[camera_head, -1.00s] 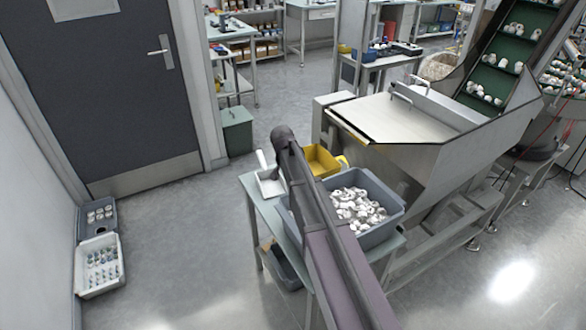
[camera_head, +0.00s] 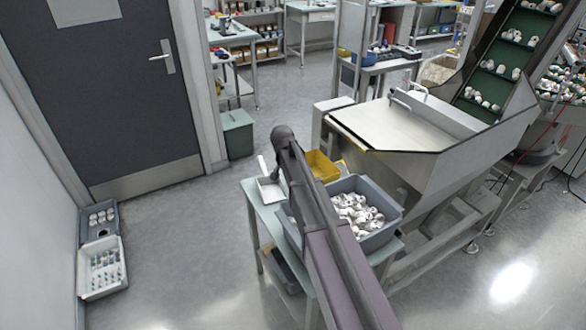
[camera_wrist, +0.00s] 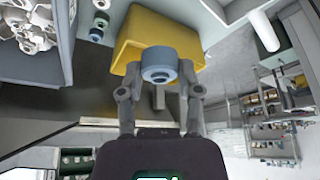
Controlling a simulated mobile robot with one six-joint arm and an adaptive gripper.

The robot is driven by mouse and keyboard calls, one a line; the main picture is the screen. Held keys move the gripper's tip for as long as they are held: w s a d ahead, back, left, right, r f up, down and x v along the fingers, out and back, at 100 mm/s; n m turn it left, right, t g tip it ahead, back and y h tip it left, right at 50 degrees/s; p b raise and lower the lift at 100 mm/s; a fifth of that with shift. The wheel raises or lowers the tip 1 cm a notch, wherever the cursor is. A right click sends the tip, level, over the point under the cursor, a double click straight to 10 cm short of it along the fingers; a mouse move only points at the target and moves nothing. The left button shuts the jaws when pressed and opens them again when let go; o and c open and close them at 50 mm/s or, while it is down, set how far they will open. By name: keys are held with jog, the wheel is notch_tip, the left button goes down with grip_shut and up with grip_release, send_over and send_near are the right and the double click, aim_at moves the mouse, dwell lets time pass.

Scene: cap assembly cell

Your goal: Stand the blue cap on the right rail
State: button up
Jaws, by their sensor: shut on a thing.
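The blue cap (camera_wrist: 159,62) is in the wrist view, between the two fingers of my gripper (camera_wrist: 160,78). My gripper is shut on it and holds it in front of the yellow bin (camera_wrist: 128,44). In the head view my own arm hides the cap and most of the gripper. I cannot make out the right rail in either view.
A grey bin of white parts (camera_head: 378,240) stands on the table (camera_head: 262,222) beside the yellow bin (camera_head: 322,166). A white scoop tray (camera_head: 268,188) lies at the table's left edge.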

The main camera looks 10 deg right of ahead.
jog(key=s+a+r+n+y+p, duration=0.1)
jog(key=s+a+r+n+p, duration=0.1)
jog(key=r+p, duration=0.6)
jog(key=s+a+r+n+y+p, duration=0.1)
jog(key=s+a+r+n+p, duration=0.2)
jog(key=s+r+p, duration=0.3)
jog(key=s+a+r+n+t+y+p, duration=0.1)
jog(key=s+a+r+n+p, duration=0.2)
jog(key=r+p, duration=0.7)
jog(key=shift+s+a, duration=0.9)
jog(key=shift+a, duration=0.05)
jog(key=shift+d+r, duration=0.1)
